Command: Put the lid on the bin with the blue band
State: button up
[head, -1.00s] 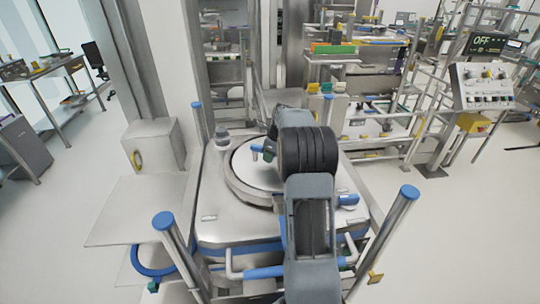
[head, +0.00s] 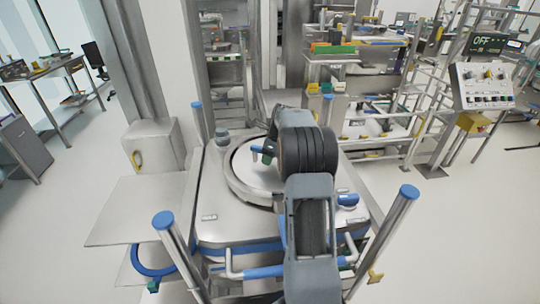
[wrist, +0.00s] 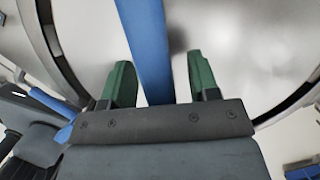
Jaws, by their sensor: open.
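The bin with the blue band (head: 272,240) stands in front of me in the head view, a wide metal vessel with a flat grey top. A round pale lid (head: 243,164) lies over the circular metal ring on that top; whether it is fully seated I cannot tell. Its blue handle bar (wrist: 146,40) runs between my fingers in the wrist view. My gripper (wrist: 160,58) is open, one green finger on each side of the bar, with gaps visible at both sides. In the head view my arm hides the lid's right part.
Blue-capped posts (head: 163,222) (head: 408,194) rise at the bin's corners. A blue-and-metal rail (head: 262,272) crosses its front. A pale flat panel (head: 135,210) is at left. A control box (head: 486,85) and railings stand at right. The floor (head: 460,240) at right is clear.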

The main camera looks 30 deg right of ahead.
jog(key=shift+f, duration=0.2)
jog(key=b+v, duration=0.1)
jog(key=v, duration=1.3)
jog(key=shift+a+r, duration=0.1)
